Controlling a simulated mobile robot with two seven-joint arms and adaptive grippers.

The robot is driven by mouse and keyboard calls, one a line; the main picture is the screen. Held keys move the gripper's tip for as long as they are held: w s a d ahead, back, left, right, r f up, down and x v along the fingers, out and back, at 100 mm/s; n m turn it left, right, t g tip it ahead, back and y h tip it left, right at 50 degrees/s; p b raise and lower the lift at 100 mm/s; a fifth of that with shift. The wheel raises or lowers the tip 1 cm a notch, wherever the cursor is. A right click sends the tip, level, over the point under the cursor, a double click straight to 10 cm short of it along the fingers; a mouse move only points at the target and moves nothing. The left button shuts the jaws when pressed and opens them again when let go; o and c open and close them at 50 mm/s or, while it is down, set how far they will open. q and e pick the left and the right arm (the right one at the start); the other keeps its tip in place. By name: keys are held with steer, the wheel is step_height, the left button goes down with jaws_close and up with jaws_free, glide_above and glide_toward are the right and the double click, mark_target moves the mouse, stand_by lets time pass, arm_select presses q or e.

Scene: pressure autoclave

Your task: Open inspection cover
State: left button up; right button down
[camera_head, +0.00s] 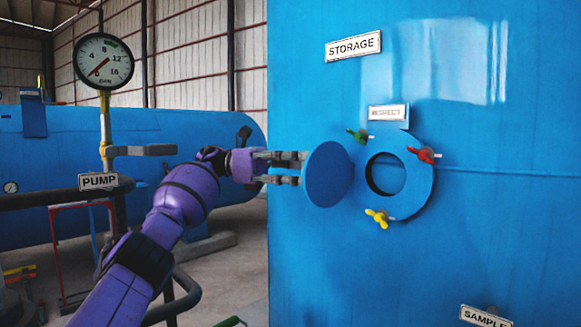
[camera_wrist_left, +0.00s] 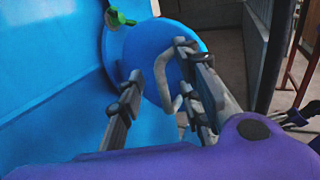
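The round blue inspection cover (camera_head: 328,174) stands swung out to the left of the round opening (camera_head: 386,174) in the storage tank, so the dark hole shows. My left gripper (camera_head: 290,168) is at the cover's outer face with its fingers apart. In the left wrist view the cover (camera_wrist_left: 148,50) carries a grey curved handle (camera_wrist_left: 164,88), which lies between the spread fingers of the left gripper (camera_wrist_left: 160,75). Whether a finger touches the handle is unclear. What looks like my right gripper (camera_wrist_left: 292,118) shows small at the right edge of that view.
Around the opening sit a green wing nut (camera_head: 357,135), a red one (camera_head: 425,155) and a yellow one (camera_head: 379,217), all turned outward. A pressure gauge (camera_head: 103,61) on a pipe and a PUMP sign (camera_head: 98,181) stand left of my arm. A SAMPLE sign (camera_head: 485,316) is low right.

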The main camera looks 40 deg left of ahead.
arm_select(q)
steer(key=v, duration=0.7)
stand_by(0.7)
